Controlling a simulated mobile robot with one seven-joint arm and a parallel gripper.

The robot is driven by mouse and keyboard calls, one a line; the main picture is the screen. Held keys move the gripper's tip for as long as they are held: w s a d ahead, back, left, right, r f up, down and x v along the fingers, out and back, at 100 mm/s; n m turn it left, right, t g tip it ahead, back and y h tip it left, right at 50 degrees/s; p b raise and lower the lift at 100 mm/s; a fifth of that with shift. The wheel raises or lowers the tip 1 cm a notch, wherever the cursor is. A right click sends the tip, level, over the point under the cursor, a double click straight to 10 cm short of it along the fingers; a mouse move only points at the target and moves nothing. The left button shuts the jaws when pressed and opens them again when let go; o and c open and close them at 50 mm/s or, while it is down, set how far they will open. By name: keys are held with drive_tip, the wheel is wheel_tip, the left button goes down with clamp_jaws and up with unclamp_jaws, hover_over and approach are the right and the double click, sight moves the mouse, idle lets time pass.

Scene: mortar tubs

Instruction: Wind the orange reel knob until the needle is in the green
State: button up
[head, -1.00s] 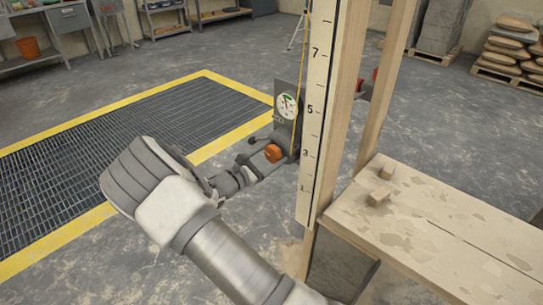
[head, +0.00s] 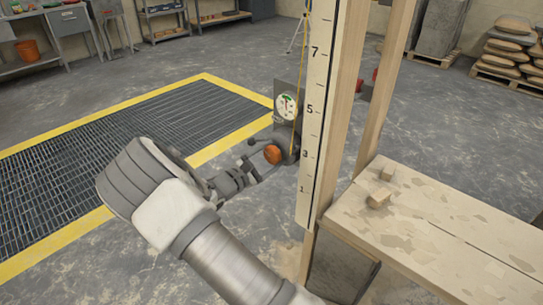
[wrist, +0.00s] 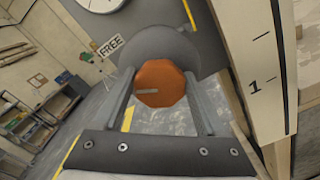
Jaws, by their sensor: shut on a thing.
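The orange reel knob (head: 272,154) sits on a dark reel beside the numbered staff. In the wrist view the knob (wrist: 160,83) is faceted, with a pale mark lying nearly level on its face. My gripper (wrist: 158,88) is shut on the knob, one finger on each side; in the head view my gripper (head: 262,160) reaches it from the left. The round white gauge (head: 287,107) is just above, with a green band near its top. Its thin needle is too small to read surely. The gauge (wrist: 100,2) is mostly cut off in the wrist view.
The numbered staff (head: 317,110) and wooden posts stand close right of the reel. A plank bench (head: 430,235) with small wood blocks is at the right. A yellow-edged floor grate (head: 100,150) lies left. A "FREE" label (wrist: 111,45) shows near the gauge.

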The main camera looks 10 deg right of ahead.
drive_tip(key=o, duration=1.3)
drive_tip(key=p+v, duration=0.3)
drive_tip(key=v, duration=1.4)
drive_tip(key=shift+s+a, duration=0.1)
drive_tip(key=shift+a, duration=0.1)
